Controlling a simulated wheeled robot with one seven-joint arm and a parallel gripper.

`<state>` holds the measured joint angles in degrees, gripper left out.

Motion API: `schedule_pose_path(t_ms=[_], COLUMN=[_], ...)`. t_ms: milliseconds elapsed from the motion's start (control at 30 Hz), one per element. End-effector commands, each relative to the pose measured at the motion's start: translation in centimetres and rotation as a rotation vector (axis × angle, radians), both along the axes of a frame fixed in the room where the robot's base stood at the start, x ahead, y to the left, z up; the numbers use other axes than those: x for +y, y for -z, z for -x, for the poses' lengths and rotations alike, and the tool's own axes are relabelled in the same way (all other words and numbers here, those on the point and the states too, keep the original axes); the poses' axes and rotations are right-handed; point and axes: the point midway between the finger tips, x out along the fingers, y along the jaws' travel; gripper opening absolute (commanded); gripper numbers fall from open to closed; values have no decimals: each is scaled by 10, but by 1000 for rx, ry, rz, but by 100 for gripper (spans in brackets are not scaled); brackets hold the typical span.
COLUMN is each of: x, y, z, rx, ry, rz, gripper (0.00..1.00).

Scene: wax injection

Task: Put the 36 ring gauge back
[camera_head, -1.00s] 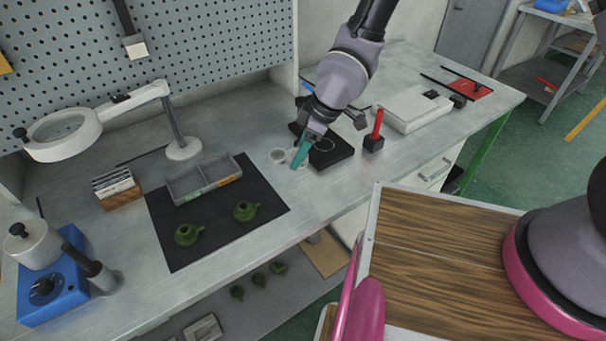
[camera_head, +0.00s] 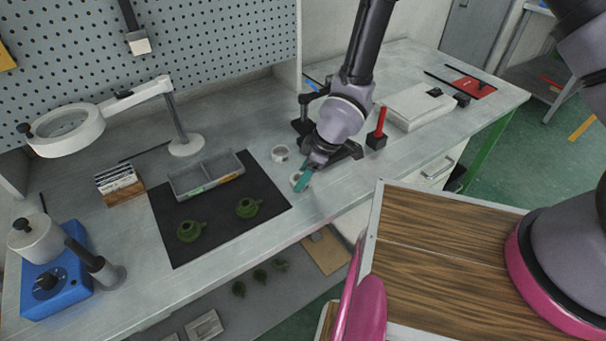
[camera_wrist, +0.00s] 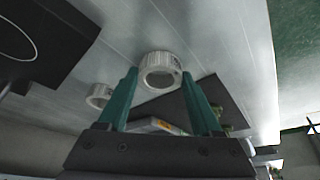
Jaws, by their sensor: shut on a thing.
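My gripper (camera_head: 301,184) has teal fingers and is over the bench, right of the black mat. In the wrist view my gripper (camera_wrist: 159,75) is shut on a white ring gauge (camera_wrist: 160,60), one finger on each side. That ring also shows in the head view (camera_head: 295,177), partly hidden by the fingers. A second white ring gauge (camera_head: 280,153) stands on the bench behind it; it also shows in the wrist view (camera_wrist: 98,95). I cannot read their markings. A black block (camera_wrist: 35,45) with a circle outline shows at upper left in the wrist view; in the head view my gripper mostly hides it.
A black mat (camera_head: 170,240) bears a grey divided tray (camera_head: 207,185) and two green pieces (camera_head: 248,207). A red-handled tool (camera_head: 380,122) stands right of my gripper, near a pale flat box (camera_head: 415,105). A magnifier lamp (camera_head: 180,130) stands at the left.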

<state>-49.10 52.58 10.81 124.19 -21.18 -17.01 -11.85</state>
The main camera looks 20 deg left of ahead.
Motion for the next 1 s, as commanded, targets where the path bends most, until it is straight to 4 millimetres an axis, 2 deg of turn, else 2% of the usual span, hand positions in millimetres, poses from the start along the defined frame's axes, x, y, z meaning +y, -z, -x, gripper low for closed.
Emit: schedule_pose_path(t_ms=[33,67,100,133,433,533,667,1000], x=[0,0,0,0,0,-1,-9,-37], y=[2,1,1,1,0,-6,-25,-91], z=[0,0,0,0,0,-1,-2,-6], rx=[0,0,0,0,0,-1,-1,-3], ry=[0,0,0,0,0,0,3,3], rz=[0,0,0,0,0,-1,-2,-3], gripper=[0,78,93,96,96,96,96,96])
